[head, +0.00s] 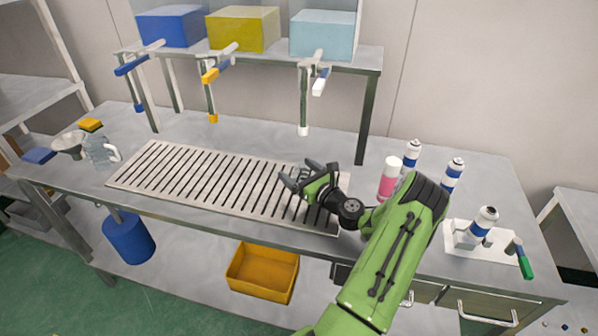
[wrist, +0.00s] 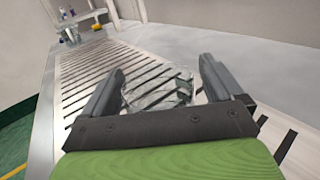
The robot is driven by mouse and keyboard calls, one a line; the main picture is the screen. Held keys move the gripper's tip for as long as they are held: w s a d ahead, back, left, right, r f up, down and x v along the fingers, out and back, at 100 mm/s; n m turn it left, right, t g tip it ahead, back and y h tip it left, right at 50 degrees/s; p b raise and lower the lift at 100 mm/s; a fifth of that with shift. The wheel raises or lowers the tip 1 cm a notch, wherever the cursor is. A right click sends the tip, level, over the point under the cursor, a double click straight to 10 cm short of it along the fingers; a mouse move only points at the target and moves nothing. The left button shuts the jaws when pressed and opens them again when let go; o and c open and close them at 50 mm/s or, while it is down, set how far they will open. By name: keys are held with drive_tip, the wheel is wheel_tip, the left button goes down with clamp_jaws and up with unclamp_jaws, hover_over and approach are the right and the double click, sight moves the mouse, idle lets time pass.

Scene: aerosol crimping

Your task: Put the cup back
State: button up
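A clear glass-like cup (wrist: 157,88) shows in the wrist view between the two fingers, over the slotted grate. My gripper (wrist: 162,75) has its fingers spread wide around it; a gap shows on the right side, and the left finger lies close to the cup's edge. In the head view my gripper (head: 301,177) is low over the right part of the slotted grate (head: 125,182), and the cup is hard to make out there. A clear jug with a handle (head: 103,150) stands at the left end of the table.
A shelf (head: 345,55) holds blue, yellow and light-blue boxes with taps hanging below. A pink-and-white can (head: 389,178) and blue-and-white cans (head: 453,174) stand right of my gripper. A crimping fixture (head: 485,240) sits at the far right. A funnel-like bowl (head: 70,143) is at left.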

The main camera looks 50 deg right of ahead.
drive_tip(key=shift+s+r, duration=0.1)
drive_tip(key=shift+r, duration=0.05)
drive_tip(key=v, duration=1.2)
drive_tip(key=shift+p, duration=0.35)
